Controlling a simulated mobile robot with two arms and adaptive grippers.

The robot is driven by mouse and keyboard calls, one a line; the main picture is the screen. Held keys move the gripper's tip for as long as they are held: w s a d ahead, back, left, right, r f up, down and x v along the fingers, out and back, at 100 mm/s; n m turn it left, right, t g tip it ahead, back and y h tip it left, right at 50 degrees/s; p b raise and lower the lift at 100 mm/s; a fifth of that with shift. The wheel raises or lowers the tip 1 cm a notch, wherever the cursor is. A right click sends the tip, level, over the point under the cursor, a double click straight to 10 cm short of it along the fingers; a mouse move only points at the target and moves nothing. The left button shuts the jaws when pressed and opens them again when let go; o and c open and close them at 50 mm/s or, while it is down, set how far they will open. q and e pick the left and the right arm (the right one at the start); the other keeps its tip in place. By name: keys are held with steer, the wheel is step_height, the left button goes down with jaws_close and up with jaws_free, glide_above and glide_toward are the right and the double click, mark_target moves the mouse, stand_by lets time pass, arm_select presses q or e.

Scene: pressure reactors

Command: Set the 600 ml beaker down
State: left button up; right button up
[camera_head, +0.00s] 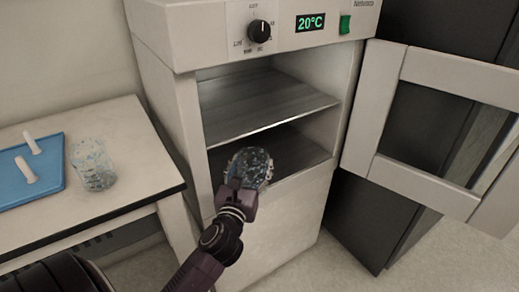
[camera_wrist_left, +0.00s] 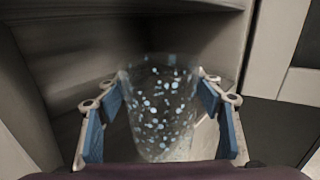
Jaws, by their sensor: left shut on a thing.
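A clear glass beaker with pale blue spots (camera_head: 250,166) is held in my left gripper (camera_head: 246,182), at the opening of the lower compartment of the oven (camera_head: 270,225). I cannot read a volume on it. In the left wrist view the beaker (camera_wrist_left: 160,110) is between the blue-padded fingers of the left gripper (camera_wrist_left: 162,90), which is shut on it. The beaker looks roughly upright. The lower compartment floor (camera_head: 295,150) is bare where it shows, and whether the beaker touches it I cannot tell. My right gripper is not in view.
A metal shelf (camera_head: 265,100) lies above the lower compartment. The oven door (camera_head: 385,110) stands open to the right. The display reads 20°C. On the left table (camera_head: 110,205) are another glass beaker (camera_head: 93,166) and a blue tray (camera_head: 50,180) with two white pieces.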

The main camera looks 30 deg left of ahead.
arm_select(q)
steer(key=b+x, duration=0.1)
steer(key=x, duration=0.4)
steer(key=f+b+x, duration=0.1)
steer(key=x, duration=0.4)
steer(key=b+x, duration=0.1)
steer(key=x, duration=0.4)
steer(key=shift+f, duration=0.2)
steer(key=shift+d, duration=0.1)
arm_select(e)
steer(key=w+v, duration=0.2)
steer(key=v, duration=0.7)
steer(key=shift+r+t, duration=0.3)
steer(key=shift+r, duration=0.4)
arm_select(q)
steer(key=shift+f, duration=0.1)
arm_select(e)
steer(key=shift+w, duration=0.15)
arm_select(q)
steer(key=o, duration=1.3)
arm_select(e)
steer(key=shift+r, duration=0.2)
